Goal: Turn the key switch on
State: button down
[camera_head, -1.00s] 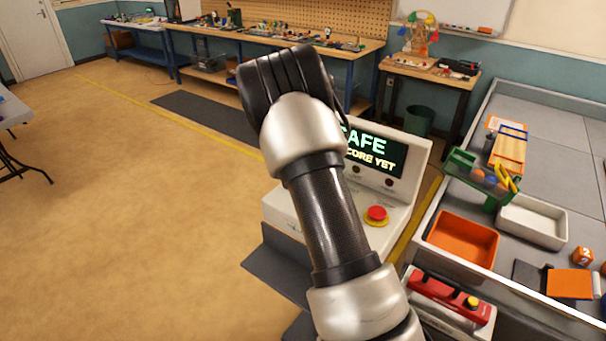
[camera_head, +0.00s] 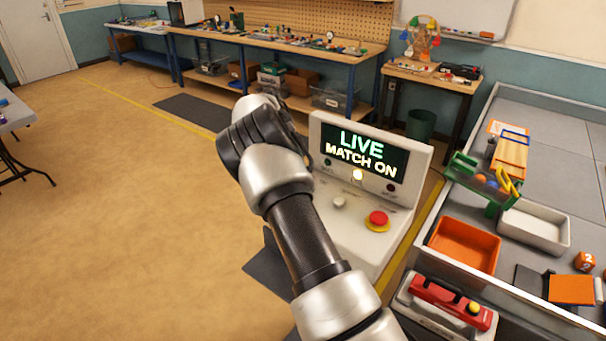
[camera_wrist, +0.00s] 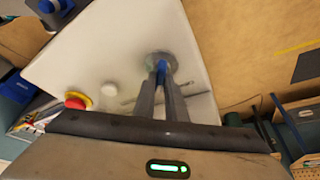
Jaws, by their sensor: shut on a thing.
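The white console (camera_head: 335,240) stands on the floor in front of me, and its screen (camera_head: 365,155) reads "LIVE MATCH ON". A lamp (camera_head: 358,175) under the screen glows. In the wrist view, the blue key (camera_wrist: 161,66) sits at the round grey key switch (camera_wrist: 150,60) on the console's sloped panel. My gripper (camera_wrist: 160,80) is shut on the key, one finger on each side. In the head view, my arm hides the gripper and the key switch.
A red stop button (camera_head: 379,218) on a yellow ring and a pale knob (camera_head: 338,203) are on the same panel. To the right, a grey field table holds an orange tray (camera_head: 490,262) and a white tray (camera_head: 560,240).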

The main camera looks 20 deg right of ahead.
jog(key=shift+w+m+g, duration=0.1)
jog(key=shift+m+g, duration=0.2)
jog(key=shift+m, duration=0.4)
jog(key=c, duration=1.8)
grip_release()
jog(key=shift+r, duration=0.1)
jog(key=p+v, duration=0.4)
jog(key=v, duration=1.3)
jog(key=shift+w+r, duration=0.1)
jog(key=shift+r, duration=0.05)
